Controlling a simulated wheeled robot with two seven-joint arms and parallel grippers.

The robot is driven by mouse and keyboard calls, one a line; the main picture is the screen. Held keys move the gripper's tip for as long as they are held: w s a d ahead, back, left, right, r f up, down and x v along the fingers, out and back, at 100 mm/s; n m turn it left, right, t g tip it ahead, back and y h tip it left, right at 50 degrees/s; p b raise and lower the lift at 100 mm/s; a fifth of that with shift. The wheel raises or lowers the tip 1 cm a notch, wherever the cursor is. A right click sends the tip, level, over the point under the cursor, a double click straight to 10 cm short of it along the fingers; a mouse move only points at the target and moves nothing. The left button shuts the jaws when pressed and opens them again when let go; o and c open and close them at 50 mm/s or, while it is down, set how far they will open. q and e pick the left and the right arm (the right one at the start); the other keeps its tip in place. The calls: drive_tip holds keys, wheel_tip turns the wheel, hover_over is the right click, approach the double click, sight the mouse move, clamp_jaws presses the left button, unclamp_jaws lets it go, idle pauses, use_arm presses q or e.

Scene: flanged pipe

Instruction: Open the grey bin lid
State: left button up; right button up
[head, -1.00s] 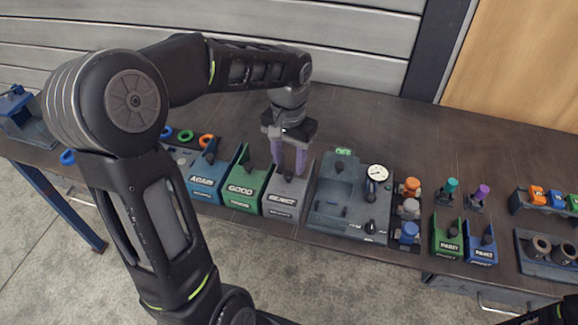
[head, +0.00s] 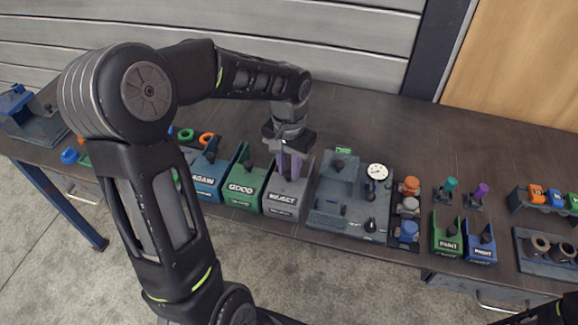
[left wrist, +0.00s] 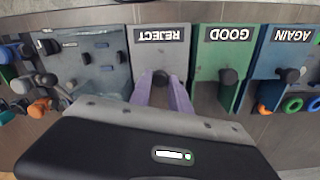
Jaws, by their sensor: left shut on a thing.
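The grey bin (head: 281,203), labelled REJECT, stands on the bench right of the green GOOD bin. Its grey lid (left wrist: 147,65) shows in the left wrist view with a dark knob (left wrist: 160,76) on it. My left gripper (head: 290,175) points down over the grey bin, its purple fingers at the lid knob. In the left wrist view the fingers (left wrist: 162,88) are on either side of the knob, shut on it. The knob is mostly hidden by the fingers in the head view. My right gripper is not clearly seen; only a dark bit of my arm shows at the lower right.
The green GOOD bin (head: 241,190) and blue AGAIN bin (head: 205,182) stand close on the left. A grey fixture with a dial gauge (head: 377,171) stands close on the right. The bench behind the bins (head: 360,120) is clear.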

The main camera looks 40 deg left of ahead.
use_arm(q)
clamp_jaws()
idle(0.8)
